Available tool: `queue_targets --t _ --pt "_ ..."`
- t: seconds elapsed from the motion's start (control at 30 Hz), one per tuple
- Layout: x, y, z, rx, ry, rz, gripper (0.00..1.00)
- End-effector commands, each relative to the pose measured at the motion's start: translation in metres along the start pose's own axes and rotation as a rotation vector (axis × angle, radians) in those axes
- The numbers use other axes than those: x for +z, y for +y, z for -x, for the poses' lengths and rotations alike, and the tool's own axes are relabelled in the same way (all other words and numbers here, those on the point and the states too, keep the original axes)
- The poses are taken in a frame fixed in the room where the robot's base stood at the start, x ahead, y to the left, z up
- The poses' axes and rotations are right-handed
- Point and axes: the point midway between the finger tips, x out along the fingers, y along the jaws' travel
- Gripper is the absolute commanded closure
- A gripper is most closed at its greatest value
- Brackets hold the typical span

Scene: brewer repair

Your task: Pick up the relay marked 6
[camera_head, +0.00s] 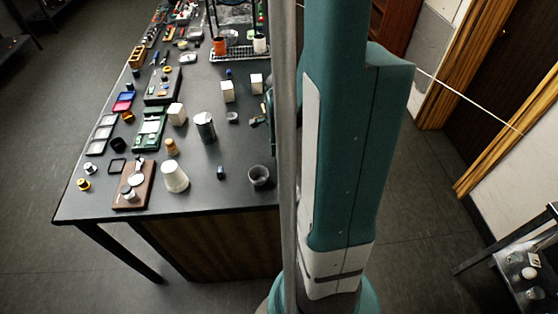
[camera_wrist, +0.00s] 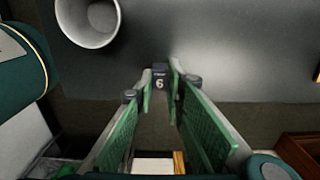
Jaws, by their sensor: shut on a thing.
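The relay marked 6 (camera_wrist: 160,78) is a small dark block with a pale 6 on its face. In the wrist view it sits between the tips of my gripper (camera_wrist: 161,82), which is shut on it. The green-padded fingers stand on either side of it. The dark table top and the table's edge show behind; I cannot tell whether the relay touches the table. In the head view my gripper and this relay cannot be made out, and my own arm and column block part of the table.
A grey cup (camera_head: 260,176) stands near the table's front edge; it also shows in the wrist view (camera_wrist: 90,18). A white cup (camera_head: 174,177) and brown board (camera_head: 134,186) lie farther left. Many parts crowd the far table.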

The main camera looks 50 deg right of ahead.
Motion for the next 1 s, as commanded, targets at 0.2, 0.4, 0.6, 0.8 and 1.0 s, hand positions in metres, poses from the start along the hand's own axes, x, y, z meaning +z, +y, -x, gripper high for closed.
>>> queue_targets --t 0.2,0.4,0.6,0.8,1.0 --pt "0.0 0.0 0.0 0.0 0.0 0.0 0.97" --pt "0.0 0.0 0.003 0.0 0.0 0.0 0.97" --pt "0.0 0.0 0.014 0.0 0.0 0.0 0.97" --pt "0.0 0.0 0.033 0.0 0.0 0.0 0.97" --pt "0.0 0.001 0.057 0.0 0.0 0.0 0.97"
